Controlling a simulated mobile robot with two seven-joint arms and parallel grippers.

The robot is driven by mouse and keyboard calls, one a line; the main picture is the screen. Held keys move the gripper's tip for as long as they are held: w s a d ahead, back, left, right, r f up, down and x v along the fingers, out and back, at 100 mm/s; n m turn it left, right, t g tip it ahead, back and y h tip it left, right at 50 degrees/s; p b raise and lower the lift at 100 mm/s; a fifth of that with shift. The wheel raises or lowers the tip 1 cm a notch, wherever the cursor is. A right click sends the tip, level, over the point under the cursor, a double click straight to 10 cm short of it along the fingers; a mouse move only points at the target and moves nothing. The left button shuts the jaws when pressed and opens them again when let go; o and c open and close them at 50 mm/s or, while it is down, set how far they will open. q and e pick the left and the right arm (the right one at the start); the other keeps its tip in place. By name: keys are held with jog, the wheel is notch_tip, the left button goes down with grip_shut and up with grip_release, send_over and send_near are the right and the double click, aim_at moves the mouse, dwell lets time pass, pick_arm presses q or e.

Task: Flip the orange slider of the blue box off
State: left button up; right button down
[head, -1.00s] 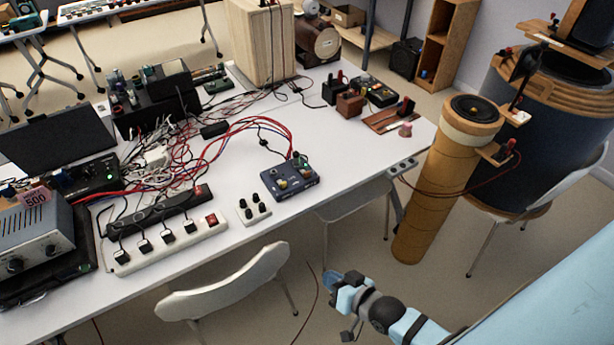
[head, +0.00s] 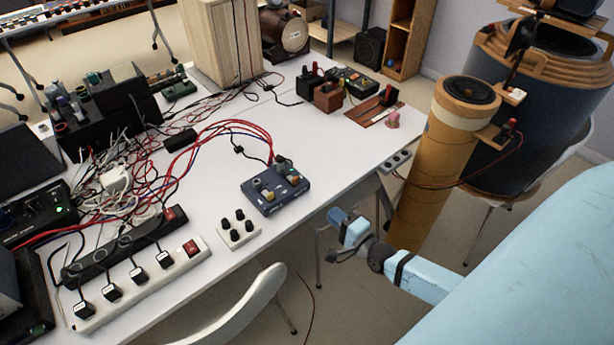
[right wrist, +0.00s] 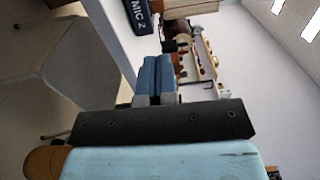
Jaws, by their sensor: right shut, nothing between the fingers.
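The blue box (head: 266,201) lies on the white table near its front edge in the head view, with several knobs on top and red and dark cables at its back. Its orange slider is too small to tell apart from the knobs. Part of a dark box marked "MIC 2" (right wrist: 138,14) shows at the top of the right wrist view. My right gripper (head: 338,216) is off the table's front edge, to the right of the blue box and apart from it. Its blue fingers (right wrist: 155,75) are shut together and empty. My left gripper is not in view.
A white block with black knobs (head: 238,229) stands left of the blue box. Power strips (head: 140,278) and tangled cables cover the table's left. A chair (head: 235,315) is at the front. A tan tube (head: 440,165) stands right of the table (head: 330,150).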

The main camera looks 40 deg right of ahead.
aim_at(297, 180)
jog(key=w, duration=0.9)
jog(key=w+a, duration=0.1)
jog(key=w, duration=0.4)
jog(key=shift+w+a+f+b, duration=0.15)
jog(key=shift+w+b, duration=0.25)
jog(key=shift+w, duration=0.7)
jog(key=shift+r, duration=0.25)
